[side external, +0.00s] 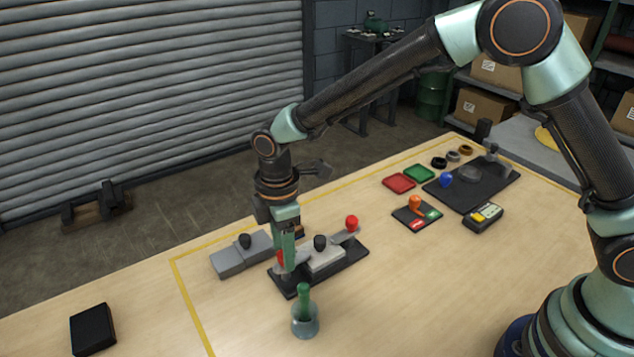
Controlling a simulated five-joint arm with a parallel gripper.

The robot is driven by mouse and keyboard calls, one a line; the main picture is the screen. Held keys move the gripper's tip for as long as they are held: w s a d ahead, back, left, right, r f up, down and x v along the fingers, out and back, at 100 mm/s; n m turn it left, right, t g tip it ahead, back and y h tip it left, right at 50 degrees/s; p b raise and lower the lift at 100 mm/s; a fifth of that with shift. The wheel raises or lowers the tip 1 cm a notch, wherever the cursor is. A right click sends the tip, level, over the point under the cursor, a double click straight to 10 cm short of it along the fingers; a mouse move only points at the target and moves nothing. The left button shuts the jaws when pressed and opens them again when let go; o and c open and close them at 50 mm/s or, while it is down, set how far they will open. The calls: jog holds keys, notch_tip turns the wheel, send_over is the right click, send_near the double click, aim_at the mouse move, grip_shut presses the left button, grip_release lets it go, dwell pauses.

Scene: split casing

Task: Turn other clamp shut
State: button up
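The casing (326,259), light grey with a black knob (320,242) on top, sits on a dark base plate (345,273). A clamp arm with a red knob (352,222) stands at its right end. Another red knob (280,258), that of the clamp at the left end, is partly hidden by my gripper (286,266). My gripper points straight down at this left knob, its fingers overlapping it in the view. I cannot tell whether the fingers are closed on the knob. The left clamp's arm is mostly hidden, so its angle is unclear.
A grey block (240,262) with a black knob lies left of the casing. A glass jar with a green handle (305,318) stands close in front. Right-back are a dark mat (500,185), red (399,183) and green trays, and a small panel with an orange knob (415,204).

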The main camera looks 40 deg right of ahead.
dwell(0.3)
notch_tip(320, 180, up, 12)
dwell(0.5)
jog(key=s+d+r+m+t, duration=0.1)
jog(key=s+d+r+m, duration=0.1)
jog(key=d+r+m, duration=0.35)
jog(key=s+d+r+m+t, duration=0.2)
jog(key=d, duration=0.6)
jog(key=s+d+f+m+t, duration=0.1)
jog(key=s+d+m+t, duration=0.1)
jog(key=s+d+m, duration=0.6)
jog(key=shift+d+m+t, duration=0.3)
jog(key=shift+d+m, duration=0.15)
jog(key=shift+d, duration=0.7)
jog(key=shift+f, duration=0.1)
